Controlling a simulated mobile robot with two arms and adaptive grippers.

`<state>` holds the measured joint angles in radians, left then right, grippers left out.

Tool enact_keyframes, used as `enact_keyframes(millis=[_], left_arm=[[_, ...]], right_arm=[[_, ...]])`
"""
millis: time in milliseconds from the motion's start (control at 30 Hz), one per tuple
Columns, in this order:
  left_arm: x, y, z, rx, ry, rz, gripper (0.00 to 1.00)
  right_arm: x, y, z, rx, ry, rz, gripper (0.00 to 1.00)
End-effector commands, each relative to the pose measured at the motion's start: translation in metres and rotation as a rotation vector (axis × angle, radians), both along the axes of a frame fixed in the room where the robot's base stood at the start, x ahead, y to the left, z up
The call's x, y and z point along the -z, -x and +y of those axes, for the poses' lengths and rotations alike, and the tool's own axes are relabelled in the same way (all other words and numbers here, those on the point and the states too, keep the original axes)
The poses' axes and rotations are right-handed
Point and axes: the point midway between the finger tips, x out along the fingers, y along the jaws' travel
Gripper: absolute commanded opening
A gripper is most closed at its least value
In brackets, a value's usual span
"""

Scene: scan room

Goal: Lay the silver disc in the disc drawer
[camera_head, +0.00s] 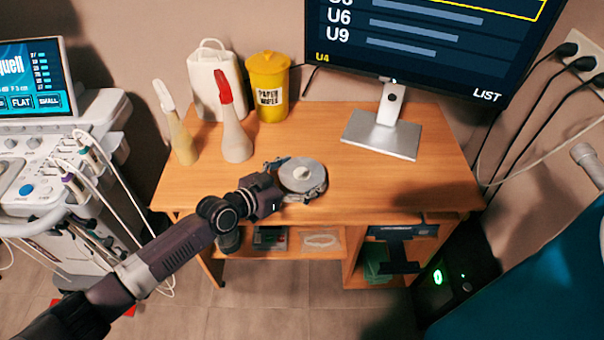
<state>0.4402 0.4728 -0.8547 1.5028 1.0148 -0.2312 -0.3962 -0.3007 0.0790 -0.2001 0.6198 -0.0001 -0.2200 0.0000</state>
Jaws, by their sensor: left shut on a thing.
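The silver disc (303,174), round and grey with a pale centre, is over the front middle of the wooden desk. My left gripper (298,182) is shut on the disc, with its dark fingers at the disc's edge. Whether the disc touches the desktop is hard to tell. My left arm comes in from the lower left. A black computer tower (455,284) with a green light stands on the floor at the right of the desk. I cannot make out a disc drawer with certainty. My right gripper is not in view.
An ultrasound machine (45,150) is at left. The desktop's right front is clear.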

Motion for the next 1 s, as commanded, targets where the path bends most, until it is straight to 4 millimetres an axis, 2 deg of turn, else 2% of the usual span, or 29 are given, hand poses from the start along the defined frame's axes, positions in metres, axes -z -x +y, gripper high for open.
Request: enact_keyframes(millis=[133, 267, 700, 900, 1000], left_arm=[[-0.015, 0.000, -0.001, 0.002, 0.003, 0.000, 0.71], [-0.039, 0.000, -0.001, 0.001, 0.004, -0.003, 0.71], [-0.146, 0.000, 0.000, 0.000, 0.001, -0.005, 0.71], [-0.179, -0.001, 0.000, 0.000, 0.000, -0.004, 0.71], [-0.189, 0.000, 0.000, -0.001, 0.001, -0.002, 0.71]], right_arm=[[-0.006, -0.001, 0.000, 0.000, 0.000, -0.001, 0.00], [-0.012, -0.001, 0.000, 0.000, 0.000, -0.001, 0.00], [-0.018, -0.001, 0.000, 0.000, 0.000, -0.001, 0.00], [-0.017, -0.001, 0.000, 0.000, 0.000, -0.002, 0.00], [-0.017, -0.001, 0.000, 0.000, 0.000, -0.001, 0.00]])
